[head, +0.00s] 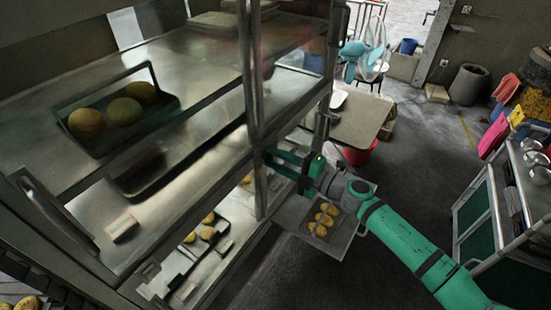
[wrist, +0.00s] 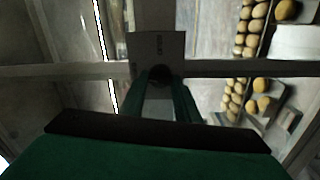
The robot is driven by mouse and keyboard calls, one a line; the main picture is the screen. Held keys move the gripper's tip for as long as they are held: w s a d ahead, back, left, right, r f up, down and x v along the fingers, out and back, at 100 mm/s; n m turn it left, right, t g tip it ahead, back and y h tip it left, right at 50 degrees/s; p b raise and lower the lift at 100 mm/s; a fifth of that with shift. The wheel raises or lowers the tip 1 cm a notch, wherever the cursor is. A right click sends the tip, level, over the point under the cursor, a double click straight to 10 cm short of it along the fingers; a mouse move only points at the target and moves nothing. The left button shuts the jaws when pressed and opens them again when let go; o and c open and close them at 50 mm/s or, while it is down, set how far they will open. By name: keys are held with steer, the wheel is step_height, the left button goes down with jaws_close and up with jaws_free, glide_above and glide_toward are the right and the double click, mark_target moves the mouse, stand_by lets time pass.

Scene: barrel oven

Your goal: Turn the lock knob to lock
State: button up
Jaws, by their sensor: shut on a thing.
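The lock knob (wrist: 158,75) is a small dark round piece in the wrist view. It sits at the lower end of a grey plate (wrist: 157,45) with small lettering that I cannot read. My gripper (head: 272,160) reaches the metal upright of the oven rack in the head view. In the wrist view its two green fingers (wrist: 160,88) are shut on the knob from both sides. The fingers cover part of the knob, so I cannot tell its turn angle. In the head view the knob is hidden behind the gripper.
Metal shelves stand at left, holding a dark tray (head: 155,118) with round loaves. A lower tray (head: 290,212) with several buns sits beneath my arm. A table (head: 360,115), a fan (head: 365,55) and a cart (head: 480,215) stand farther off. The floor between is open.

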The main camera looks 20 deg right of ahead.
steer(key=shift+f+n, duration=0.1)
steer(key=shift+n, duration=0.8)
steer(key=o, duration=1)
steer(key=v, duration=1.1)
